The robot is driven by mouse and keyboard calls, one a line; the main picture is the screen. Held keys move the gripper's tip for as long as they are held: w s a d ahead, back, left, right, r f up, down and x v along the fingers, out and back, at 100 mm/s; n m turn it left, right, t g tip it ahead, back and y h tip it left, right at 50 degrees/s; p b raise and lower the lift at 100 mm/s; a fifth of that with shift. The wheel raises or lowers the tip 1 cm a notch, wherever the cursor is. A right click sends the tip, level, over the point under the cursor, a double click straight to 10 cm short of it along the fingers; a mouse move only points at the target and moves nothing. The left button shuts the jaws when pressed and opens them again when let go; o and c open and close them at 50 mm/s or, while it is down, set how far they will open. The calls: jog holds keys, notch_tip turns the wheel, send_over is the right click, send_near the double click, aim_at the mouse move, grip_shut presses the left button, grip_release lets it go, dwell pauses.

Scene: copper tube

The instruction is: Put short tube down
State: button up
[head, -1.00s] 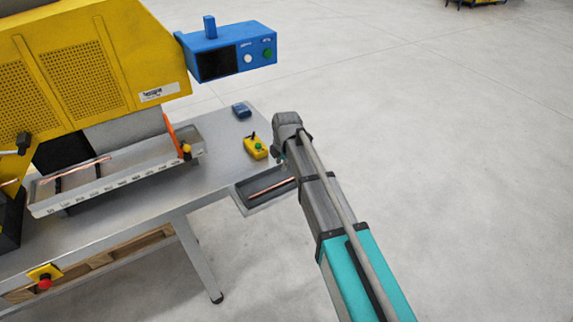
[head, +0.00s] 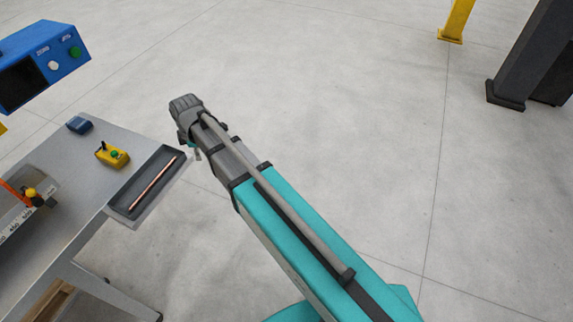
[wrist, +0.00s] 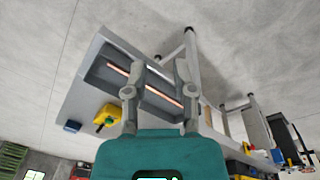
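A copper-coloured short tube (head: 155,182) lies in a dark shallow tray (head: 124,203) at the right end of the grey bench. In the wrist view the tube (wrist: 161,91) shows beyond my fingers, lying lengthwise in the tray (wrist: 94,72). My gripper (wrist: 160,65) is open, its two fingers spread with nothing held between them. It stands apart from the tube. In the head view my gripper is mostly hidden at the arm's far end, just right of the tray.
A yellow box with a green button (head: 113,156) and a small blue object (head: 79,124) stand on the bench beside the tray. A blue control panel (head: 42,62) is at upper left. A dark column (head: 530,50) and yellow post (head: 457,20) stand far right. Open floor lies between.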

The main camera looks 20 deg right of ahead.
jog(key=s+d+m, duration=0.6)
jog(key=d+m, duration=0.3)
jog(key=d, duration=0.4)
jog(key=s+d+m+g, duration=0.1)
jog(key=s+d+m, duration=0.6)
jog(key=d, duration=0.5)
jog(key=m, duration=0.2)
jog(key=shift+d+m+h, duration=0.3)
jog(key=shift+d+h, duration=0.05)
jog(key=shift+h, duration=0.05)
jog(key=shift+f, duration=0.1)
